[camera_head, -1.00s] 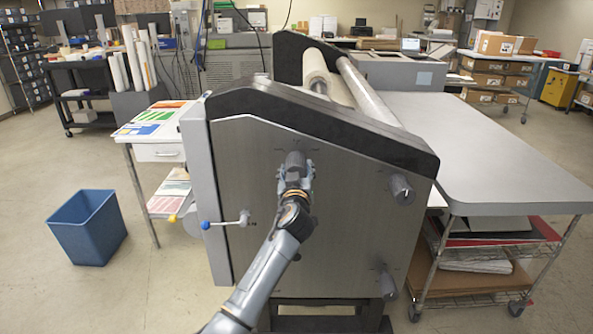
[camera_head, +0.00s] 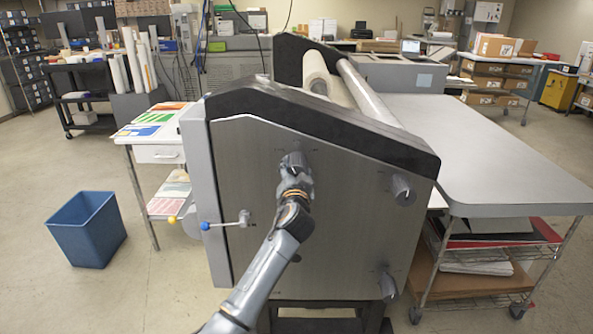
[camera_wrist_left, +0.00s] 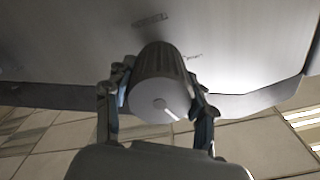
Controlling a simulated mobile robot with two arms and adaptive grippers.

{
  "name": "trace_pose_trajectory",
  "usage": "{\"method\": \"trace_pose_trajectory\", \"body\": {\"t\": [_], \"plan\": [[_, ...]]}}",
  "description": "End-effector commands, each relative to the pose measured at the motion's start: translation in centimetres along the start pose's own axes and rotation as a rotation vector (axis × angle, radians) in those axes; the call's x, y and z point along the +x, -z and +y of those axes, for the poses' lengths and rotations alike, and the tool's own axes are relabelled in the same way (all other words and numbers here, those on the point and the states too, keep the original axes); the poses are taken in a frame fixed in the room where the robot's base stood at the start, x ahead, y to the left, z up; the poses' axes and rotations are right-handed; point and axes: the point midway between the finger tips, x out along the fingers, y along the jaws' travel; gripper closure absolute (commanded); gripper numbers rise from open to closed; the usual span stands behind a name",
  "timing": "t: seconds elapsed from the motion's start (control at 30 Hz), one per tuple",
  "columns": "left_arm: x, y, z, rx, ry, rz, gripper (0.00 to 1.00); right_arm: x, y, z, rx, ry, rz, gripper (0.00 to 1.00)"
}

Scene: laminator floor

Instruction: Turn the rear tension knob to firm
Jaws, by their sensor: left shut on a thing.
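The laminator's grey side panel (camera_head: 335,225) faces me and carries three ribbed grey knobs. My left gripper (camera_head: 294,172) is shut on the upper-left knob (camera_head: 291,161). In the left wrist view, the fingers of my left gripper (camera_wrist_left: 158,105) sit on both sides of this knob (camera_wrist_left: 160,75), and a white pointer line on its face slants to the lower right. Small marks surround the knob but are too small to read. The upper-right knob (camera_head: 403,190) and the lower-right knob (camera_head: 388,284) are untouched. My right gripper is not in view.
A blue bin (camera_head: 87,230) stands on the floor at left. A grey table (camera_head: 490,160) adjoins the machine at right. The floor in front is open.

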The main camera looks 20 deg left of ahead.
Motion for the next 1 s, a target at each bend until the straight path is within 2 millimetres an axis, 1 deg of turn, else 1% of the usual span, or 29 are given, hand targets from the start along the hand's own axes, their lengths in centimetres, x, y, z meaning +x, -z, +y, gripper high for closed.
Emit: {"method": "trace_pose_trajectory", "body": {"t": [0.2, 0.5, 0.7, 1.0], "plan": [[0.03, 0.03, -0.10, 0.186, 0.001, -0.001, 0.76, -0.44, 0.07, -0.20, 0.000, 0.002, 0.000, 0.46], [0.01, 0.04, -0.03, 0.365, -0.001, 0.000, 0.76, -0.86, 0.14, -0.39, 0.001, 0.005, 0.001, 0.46], [0.01, 0.01, -0.04, 0.425, 0.000, 0.000, 0.76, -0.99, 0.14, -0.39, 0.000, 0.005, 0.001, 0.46], [0.01, -0.02, -0.02, 0.447, 0.000, 0.000, 0.76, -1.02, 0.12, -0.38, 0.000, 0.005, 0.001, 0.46]]}}
